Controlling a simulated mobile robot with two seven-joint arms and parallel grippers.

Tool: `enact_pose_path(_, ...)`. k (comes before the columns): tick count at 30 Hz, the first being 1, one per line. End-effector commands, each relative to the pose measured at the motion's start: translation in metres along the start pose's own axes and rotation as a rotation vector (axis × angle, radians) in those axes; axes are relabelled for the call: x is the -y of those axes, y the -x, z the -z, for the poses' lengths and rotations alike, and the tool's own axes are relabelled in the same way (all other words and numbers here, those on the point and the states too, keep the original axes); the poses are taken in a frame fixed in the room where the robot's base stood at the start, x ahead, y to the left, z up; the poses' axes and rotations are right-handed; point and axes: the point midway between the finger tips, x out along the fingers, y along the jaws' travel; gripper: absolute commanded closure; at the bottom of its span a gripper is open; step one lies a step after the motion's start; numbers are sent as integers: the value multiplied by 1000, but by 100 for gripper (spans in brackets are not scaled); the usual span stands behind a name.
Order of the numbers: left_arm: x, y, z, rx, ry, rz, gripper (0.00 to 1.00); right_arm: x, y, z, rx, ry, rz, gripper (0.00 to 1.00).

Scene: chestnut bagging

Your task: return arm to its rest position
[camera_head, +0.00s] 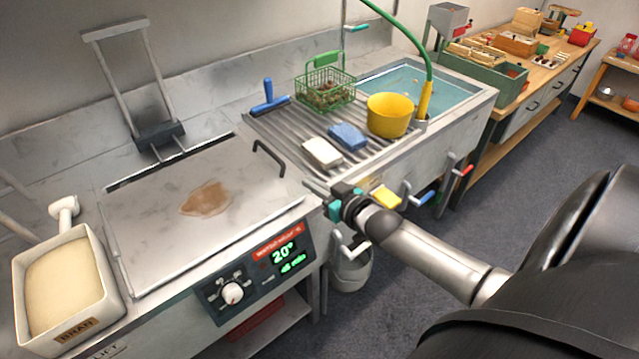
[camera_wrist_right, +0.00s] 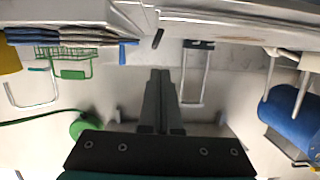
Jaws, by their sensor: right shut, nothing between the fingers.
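My right arm reaches in from the right in the head view. Its gripper (camera_head: 338,203) is at the front edge of the steel counter, between the lidded cooker (camera_head: 200,205) and the ribbed drainboard (camera_head: 290,135). In the right wrist view the two dark fingers (camera_wrist_right: 160,75) are together with nothing between them. My left gripper is in neither view.
A bran box (camera_head: 65,290) stands at the left. A green wire basket (camera_head: 325,90) of chestnuts, a yellow bowl (camera_head: 390,115), a blue sponge (camera_head: 348,136) and a white block (camera_head: 322,152) sit on the drainboard. The floor (camera_head: 540,160) at the right is open.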

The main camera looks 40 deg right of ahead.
Motion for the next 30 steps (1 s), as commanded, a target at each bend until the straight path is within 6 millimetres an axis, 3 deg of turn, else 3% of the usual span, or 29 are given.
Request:
enact_pose_path(6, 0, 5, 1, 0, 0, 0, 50, 0, 19, 0, 0, -1, 0, 100)
enact_pose_path(15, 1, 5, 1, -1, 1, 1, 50, 0, 22, 0, 0, 0, -1, 100)
enact_pose_path(18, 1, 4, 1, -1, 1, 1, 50, -1, 23, -15, 26, 0, -11, 100)
enact_pose_path(20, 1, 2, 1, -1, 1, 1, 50, -3, 24, -38, 66, 1, -25, 100)
enact_pose_path(23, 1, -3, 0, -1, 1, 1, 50, -5, 32, -97, 177, 8, -58, 100)
enact_pose_path(26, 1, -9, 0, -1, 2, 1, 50, -1, 49, -172, 323, 19, -86, 100)
enact_pose_path(30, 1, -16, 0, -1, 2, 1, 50, 15, 88, -272, 536, 44, -99, 100)
